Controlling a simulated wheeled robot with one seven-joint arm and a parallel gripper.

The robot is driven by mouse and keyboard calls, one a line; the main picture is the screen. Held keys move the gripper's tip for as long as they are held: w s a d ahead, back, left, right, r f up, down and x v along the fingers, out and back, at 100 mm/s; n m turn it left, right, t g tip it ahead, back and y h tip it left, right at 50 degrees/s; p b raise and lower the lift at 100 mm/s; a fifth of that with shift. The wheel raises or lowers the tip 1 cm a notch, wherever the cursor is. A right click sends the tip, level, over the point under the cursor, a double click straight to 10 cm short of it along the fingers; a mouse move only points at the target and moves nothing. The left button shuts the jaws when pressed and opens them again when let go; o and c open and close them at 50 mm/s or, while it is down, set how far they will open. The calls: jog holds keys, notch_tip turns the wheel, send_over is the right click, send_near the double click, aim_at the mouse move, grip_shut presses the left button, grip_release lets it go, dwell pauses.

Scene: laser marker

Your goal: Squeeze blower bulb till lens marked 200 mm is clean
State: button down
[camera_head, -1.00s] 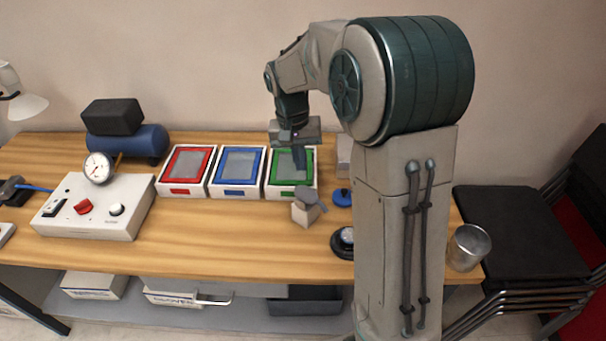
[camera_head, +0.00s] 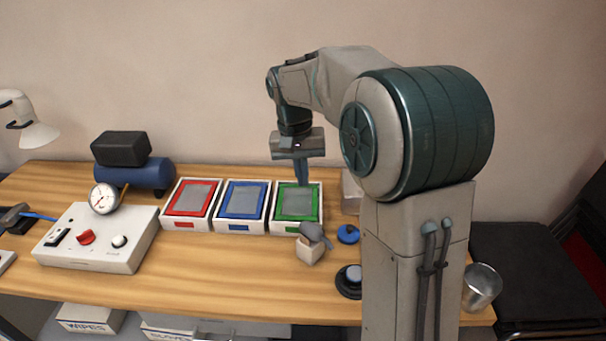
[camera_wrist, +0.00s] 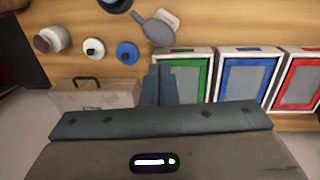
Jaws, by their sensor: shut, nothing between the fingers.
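The grey blower bulb (camera_head: 315,235) rests at a small off-white block stand (camera_head: 309,251) in front of the green-framed tray. The bulb also shows in the wrist view (camera_wrist: 156,30), its nozzle pointing up-left. My gripper (camera_head: 302,182) is shut and empty, pointing down above the back of the green-framed tray, apart from the bulb. Its closed fingers show in the wrist view (camera_wrist: 160,70). A dark round mount (camera_head: 350,280) stands at the front right, partly behind my arm. I cannot read a 200 mm mark or tell which part is that lens.
Red (camera_head: 191,202), blue (camera_head: 241,205) and green (camera_head: 297,205) framed trays stand in a row. A handled box (camera_wrist: 95,95) is beside my fingers. A metal cup (camera_head: 482,287) stands right.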

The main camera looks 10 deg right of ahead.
jog(key=s+d+f+n+t, duration=0.1)
jog(key=s+t, duration=0.1)
jog(key=s, duration=0.9)
jog(key=s+d+f+n+t+y, duration=0.1)
jog(key=s+n+t, duration=0.1)
jog(key=s, duration=0.9)
jog(key=shift+s, duration=0.4)
